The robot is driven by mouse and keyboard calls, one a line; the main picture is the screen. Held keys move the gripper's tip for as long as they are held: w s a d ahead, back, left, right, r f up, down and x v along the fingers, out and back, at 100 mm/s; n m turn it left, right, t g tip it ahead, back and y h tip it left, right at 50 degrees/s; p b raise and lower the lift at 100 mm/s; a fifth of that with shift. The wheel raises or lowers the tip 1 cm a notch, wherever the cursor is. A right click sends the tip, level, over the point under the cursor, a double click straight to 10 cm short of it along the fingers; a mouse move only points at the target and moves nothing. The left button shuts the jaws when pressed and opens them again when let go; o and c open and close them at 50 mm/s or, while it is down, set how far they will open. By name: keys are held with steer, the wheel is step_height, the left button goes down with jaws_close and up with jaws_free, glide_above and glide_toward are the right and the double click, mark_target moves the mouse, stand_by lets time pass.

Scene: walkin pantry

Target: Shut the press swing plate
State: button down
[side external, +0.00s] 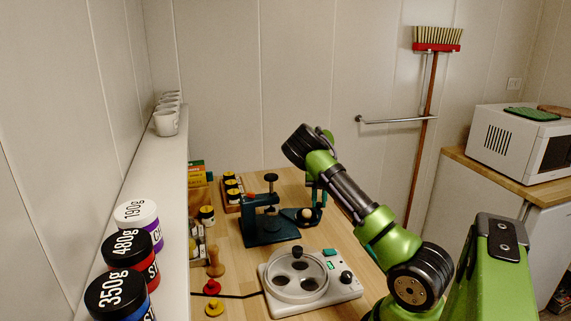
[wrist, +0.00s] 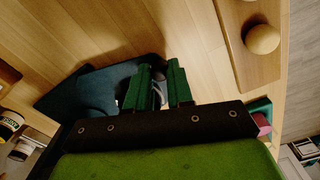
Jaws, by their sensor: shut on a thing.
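The dark teal press (side external: 262,225) stands on the wooden worktop, with an upright frame and a black knob on top. Its swing plate (side external: 296,214) sticks out on the right side, away from the upright, with a pale round piece by it. In the wrist view, the teal press part (wrist: 60,95) lies left of and beneath my fingers. My gripper (side external: 318,200) is at the right end of the swing plate, pointing down. In the wrist view, my gripper (wrist: 161,72) is closed on a narrow part at the plate; the held part is mostly hidden between the green fingers.
A white hot-plate unit (side external: 310,284) with a round glass-like dish stands in front of the press. Stampers (side external: 214,262) and small jars (side external: 207,215) are at left. In the wrist view, a wooden board with a round knob (wrist: 262,39) lies upper right.

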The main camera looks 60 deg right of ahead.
mark_target(314, 223)
steer(key=shift+s+a+m, duration=0.2)
steer(key=shift+a+m, duration=0.3)
steer(key=shift+s+a+m, duration=0.2)
steer(key=shift+a+m, duration=0.25)
steer(key=shift+m, duration=0.05)
steer(key=shift+s+a+m, duration=0.2)
steer(key=shift+a+m, duration=0.4)
steer(key=shift+s+a+m, duration=0.15)
steer(key=shift+a+m, duration=0.4)
steer(key=shift+m, duration=0.05)
steer(key=shift+a+m, duration=1.7)
steer(key=shift+w+a+m, duration=0.25)
steer(key=shift+a+m, duration=0.65)
steer(key=shift+m, duration=0.05)
steer(key=shift+w+a+m, duration=0.25)
steer(key=shift+a+m, duration=0.65)
steer(key=shift+m, duration=0.05)
steer(key=shift+w+a+m, duration=0.55)
steer(key=shift+a+m, duration=0.15)
steer(key=shift+m, duration=0.15)
steer(key=shift+w+a+m, duration=0.5)
steer(key=shift+a+m, duration=0.2)
steer(key=shift+m, duration=0.15)
steer(key=shift+a, duration=0.1)
steer(key=c, duration=1)
jaws_free()
